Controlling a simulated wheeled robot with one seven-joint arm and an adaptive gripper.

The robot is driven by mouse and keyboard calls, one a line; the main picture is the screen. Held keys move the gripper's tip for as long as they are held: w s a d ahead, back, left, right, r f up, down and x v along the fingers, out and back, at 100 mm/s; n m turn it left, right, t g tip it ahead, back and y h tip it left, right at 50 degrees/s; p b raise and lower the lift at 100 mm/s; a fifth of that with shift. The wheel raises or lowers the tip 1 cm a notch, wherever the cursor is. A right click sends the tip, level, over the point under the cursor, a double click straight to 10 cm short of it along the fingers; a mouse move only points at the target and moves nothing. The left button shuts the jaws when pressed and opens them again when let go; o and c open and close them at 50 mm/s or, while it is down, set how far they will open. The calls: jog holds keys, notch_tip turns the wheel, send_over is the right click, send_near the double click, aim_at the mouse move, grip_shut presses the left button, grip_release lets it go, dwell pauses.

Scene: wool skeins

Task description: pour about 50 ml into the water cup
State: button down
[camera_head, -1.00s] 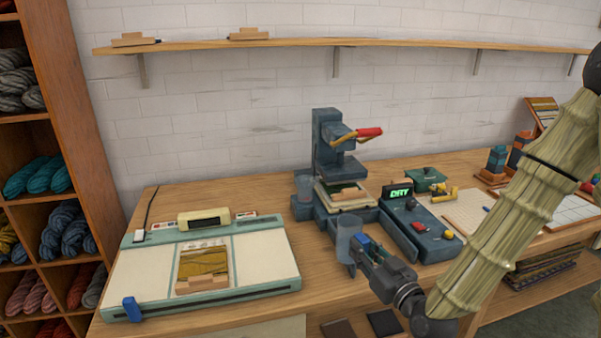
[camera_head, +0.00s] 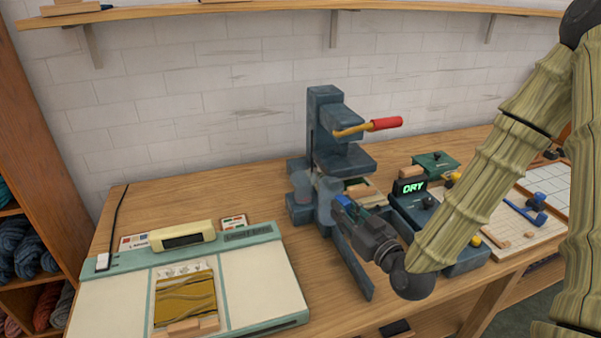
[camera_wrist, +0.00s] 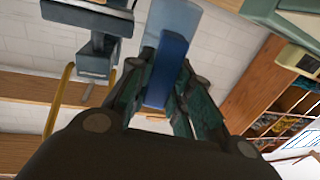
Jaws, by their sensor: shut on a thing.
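My gripper (camera_head: 350,213) is shut on the blue handle of a translucent jug (camera_head: 325,200). In the wrist view the blue handle (camera_wrist: 166,72) lies between the fingers (camera_wrist: 163,95), with the clear jug body (camera_wrist: 174,20) beyond it. A second clear vessel, apparently the water cup (camera_head: 302,184), stands at the left of the blue-grey press. The jug is just right of the cup and partly overlaps it in the head view. I cannot tell whether they touch. Neither the water level nor any stream can be made out.
The blue-grey press (camera_head: 323,110) with a red-tipped lever (camera_head: 385,123) rises behind the jug. A control box with a DRY display (camera_head: 410,187) is to the right. A cream and teal machine (camera_head: 255,275) fills the table's left.

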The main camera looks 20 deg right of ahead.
aim_at(341, 198)
jog(key=shift+a+r, duration=0.1)
jog(key=shift+r, duration=0.05)
